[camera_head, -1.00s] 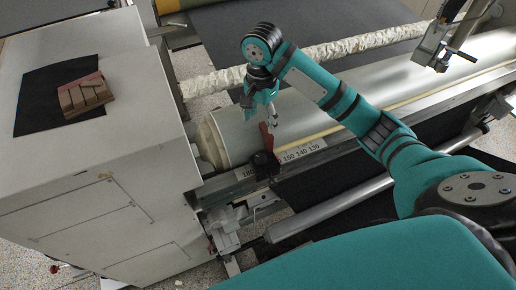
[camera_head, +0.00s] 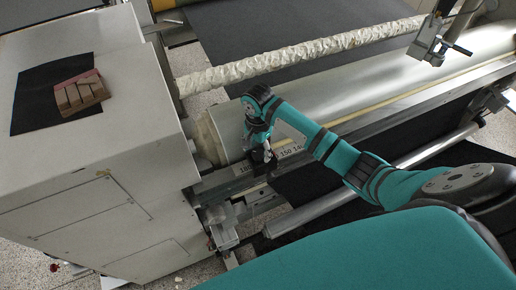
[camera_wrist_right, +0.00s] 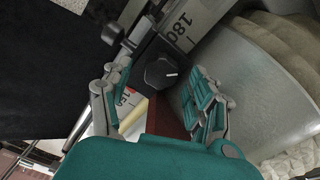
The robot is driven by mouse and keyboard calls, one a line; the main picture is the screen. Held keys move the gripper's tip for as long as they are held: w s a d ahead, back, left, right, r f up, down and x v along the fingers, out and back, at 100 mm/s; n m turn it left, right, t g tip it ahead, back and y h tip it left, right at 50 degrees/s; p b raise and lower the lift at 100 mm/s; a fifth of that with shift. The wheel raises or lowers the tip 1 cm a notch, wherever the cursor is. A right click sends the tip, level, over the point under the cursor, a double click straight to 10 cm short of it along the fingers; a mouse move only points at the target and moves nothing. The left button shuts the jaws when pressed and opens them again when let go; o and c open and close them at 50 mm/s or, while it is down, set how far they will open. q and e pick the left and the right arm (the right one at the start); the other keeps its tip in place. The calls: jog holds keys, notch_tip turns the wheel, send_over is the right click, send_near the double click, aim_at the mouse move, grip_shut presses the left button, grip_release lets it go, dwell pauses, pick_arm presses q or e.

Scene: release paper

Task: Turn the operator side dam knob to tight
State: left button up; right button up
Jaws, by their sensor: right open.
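The black side dam knob (camera_wrist_right: 160,73) has a white mark on its face, pointing right in the right wrist view. It sits on a dark block beside the numbered scale (camera_wrist_right: 183,22). My right gripper (camera_wrist_right: 160,76) is open, with one finger on each side of the knob; I cannot tell whether they touch it. A dark red plate (camera_wrist_right: 166,118) shows between the fingers, below the knob. In the head view my right gripper (camera_head: 264,150) is over the black dam block (camera_head: 259,169) and hides the knob. My left gripper is not in view.
The large pale roller (camera_head: 350,85) runs just behind the dam, with a wrapped roller (camera_head: 300,53) beyond it. A bar (camera_head: 320,210) runs in front.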

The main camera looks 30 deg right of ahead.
jog(key=shift+f, duration=0.45)
jog(key=shift+c, duration=0.3)
jog(key=c, duration=1.1)
